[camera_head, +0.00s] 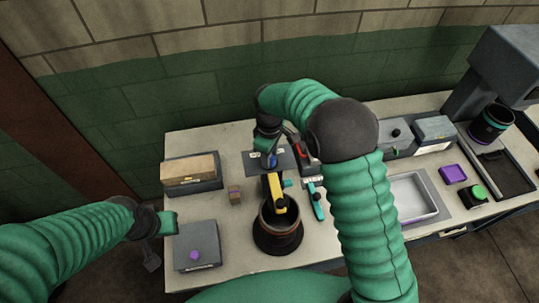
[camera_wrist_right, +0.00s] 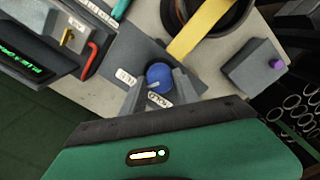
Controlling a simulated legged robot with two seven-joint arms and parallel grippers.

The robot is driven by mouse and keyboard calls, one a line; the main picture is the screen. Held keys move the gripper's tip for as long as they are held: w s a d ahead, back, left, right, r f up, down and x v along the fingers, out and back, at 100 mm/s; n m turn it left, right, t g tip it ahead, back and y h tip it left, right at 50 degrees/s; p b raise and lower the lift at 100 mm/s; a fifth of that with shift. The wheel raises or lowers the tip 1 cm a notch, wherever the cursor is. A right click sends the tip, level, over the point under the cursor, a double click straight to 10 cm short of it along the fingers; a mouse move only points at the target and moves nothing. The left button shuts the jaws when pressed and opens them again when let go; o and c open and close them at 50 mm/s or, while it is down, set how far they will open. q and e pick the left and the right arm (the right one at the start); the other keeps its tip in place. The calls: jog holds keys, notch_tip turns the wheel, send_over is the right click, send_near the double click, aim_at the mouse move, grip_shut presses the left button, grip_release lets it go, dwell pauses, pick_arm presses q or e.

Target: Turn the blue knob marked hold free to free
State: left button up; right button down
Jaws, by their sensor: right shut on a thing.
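The blue knob (camera_wrist_right: 158,74) sits on a dark grey plate (camera_wrist_right: 135,52) in the right wrist view. Two small white labels lie by it, one at its left (camera_wrist_right: 126,77) and one just below it (camera_wrist_right: 160,100); their small print is hard to read. My right gripper (camera_wrist_right: 160,84) is shut on the knob, with a grey finger on each side. In the head view the knob (camera_head: 272,161) shows only partly under my right gripper (camera_head: 270,153). My left gripper (camera_head: 158,243) hangs at the left, away from the knob, and its jaw opening is unclear.
A yellow bar (camera_head: 278,194) reaches over a dark round pot (camera_head: 280,240) in front of the plate. A grey box with a purple button (camera_head: 195,255) stands front left. A red-handled device (camera_wrist_right: 88,60) is close beside the plate. A grey tray (camera_head: 440,206) lies farther right.

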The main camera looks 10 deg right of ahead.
jog(key=shift+f, duration=0.1)
jog(key=c, duration=1.3)
grip_release()
jog(key=o, duration=0.4)
jog(key=shift+w, duration=0.15)
jog(key=shift+r, duration=0.3)
notch_tip(320, 180, up, 16)
jog(key=b, duration=0.2)
jog(key=shift+b, duration=0.4)
